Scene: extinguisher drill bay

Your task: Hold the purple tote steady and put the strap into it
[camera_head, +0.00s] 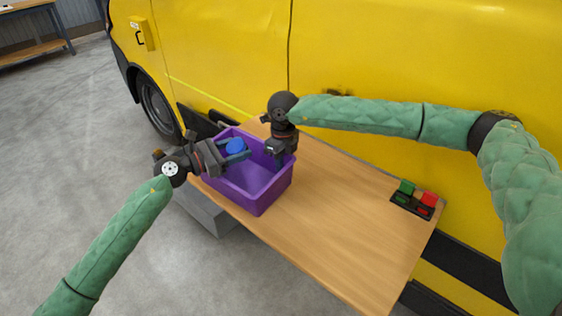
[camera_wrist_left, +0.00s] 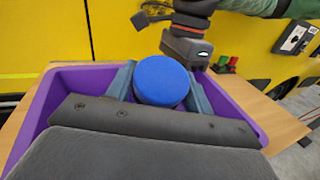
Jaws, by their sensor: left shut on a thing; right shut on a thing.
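The purple tote (camera_head: 262,196) stands on the wooden table near its left end, open side up; its walls also show in the left wrist view (camera_wrist_left: 50,98). My left gripper (camera_head: 240,151) is shut on a round blue strap roll (camera_head: 236,146), held at the tote's opening; how far down it sits is hard to tell. In the left wrist view, the strap roll (camera_wrist_left: 161,80) is between both fingers. My right gripper (camera_head: 280,155) is at the tote's far right wall and is shut on it; its fingertips are partly hidden. It also shows in the left wrist view (camera_wrist_left: 188,45).
A black holder (camera_head: 412,207) with a green block (camera_head: 406,187) and a red block (camera_head: 429,199) is at the table's right end. The table (camera_head: 335,205) between tote and holder is bare. A yellow van (camera_head: 430,60) stands close behind the table.

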